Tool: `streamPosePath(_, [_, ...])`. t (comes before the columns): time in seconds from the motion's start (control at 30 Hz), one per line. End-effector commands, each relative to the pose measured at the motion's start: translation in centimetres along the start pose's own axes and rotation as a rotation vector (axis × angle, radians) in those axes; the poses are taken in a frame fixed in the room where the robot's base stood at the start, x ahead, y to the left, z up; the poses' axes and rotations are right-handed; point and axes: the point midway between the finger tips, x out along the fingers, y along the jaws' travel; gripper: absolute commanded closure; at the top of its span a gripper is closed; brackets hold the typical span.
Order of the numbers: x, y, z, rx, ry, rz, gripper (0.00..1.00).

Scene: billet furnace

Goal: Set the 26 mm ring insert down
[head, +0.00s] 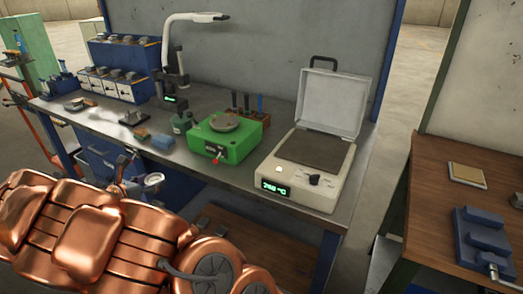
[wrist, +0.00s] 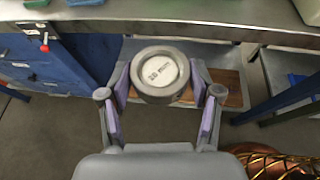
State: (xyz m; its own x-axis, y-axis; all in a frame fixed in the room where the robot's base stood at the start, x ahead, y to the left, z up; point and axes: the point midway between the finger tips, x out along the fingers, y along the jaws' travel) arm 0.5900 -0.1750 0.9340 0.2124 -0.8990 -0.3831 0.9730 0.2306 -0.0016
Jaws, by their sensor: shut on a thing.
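A grey ring insert (wrist: 160,97) with a pale face and a black label is held between my gripper's fingers (wrist: 160,84) in the wrist view. The label seems to read 26 mm, but it is small and blurred. The two fingers with purple pads stand on either side of it. The ring appears in front of the bench's edge, with a lower wooden shelf (wrist: 228,88) behind it. In the head view my copper arm fills the lower left; the ring is not clearly seen there.
The grey bench (head: 235,168) carries a green device (head: 239,140) with a round plate, an open-lidded pale heater (head: 318,184) with a lit display, a small blue block (head: 163,142) and a white lamp stand (head: 168,50). A wooden table (head: 430,215) holds a blue vise (head: 482,238).

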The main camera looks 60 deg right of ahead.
Motion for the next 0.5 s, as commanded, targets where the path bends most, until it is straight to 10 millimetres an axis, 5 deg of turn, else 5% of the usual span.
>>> streamPosePath(0.2, [5.8, -5.7, 5.5, 0.097, 0.001, -0.217, 0.98])
streamPosePath(0.5, [11.0, -15.5, 11.7, 0.218, -0.001, -0.508, 0.98])
